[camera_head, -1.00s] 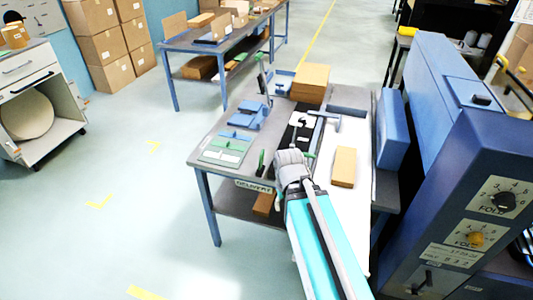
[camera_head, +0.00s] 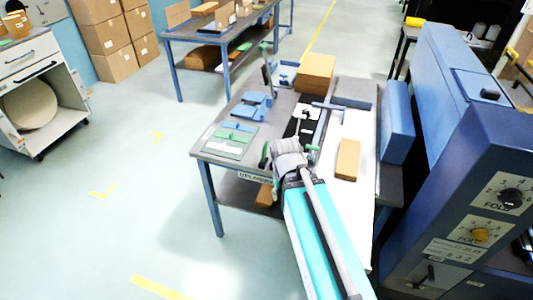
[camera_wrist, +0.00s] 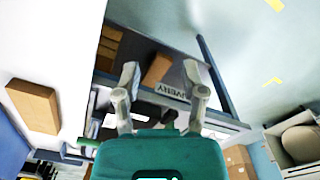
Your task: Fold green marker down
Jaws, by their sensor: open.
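A slim green marker (camera_head: 265,154) stands near the labelled front edge of the grey table (camera_head: 222,158), just left of my gripper (camera_head: 288,160) in the head view. A second green piece (camera_head: 312,148) shows to the right of it. In the wrist view, my gripper (camera_wrist: 161,85) has its two fingers apart with nothing between the tips. A green bit (camera_wrist: 170,117) shows low near the right finger, partly hidden by the gripper body. A green bar (camera_wrist: 88,142) lies left of the left finger. I cannot tell if anything touches.
A cardboard block (camera_head: 347,159) lies on the white surface right of my arm. Blue parts (camera_head: 252,104) and a green plate (camera_head: 229,140) lie on the left of the table. A cardboard box (camera_head: 315,73) stands behind. The blue machine (camera_head: 447,110) bounds the right; floor left is free.

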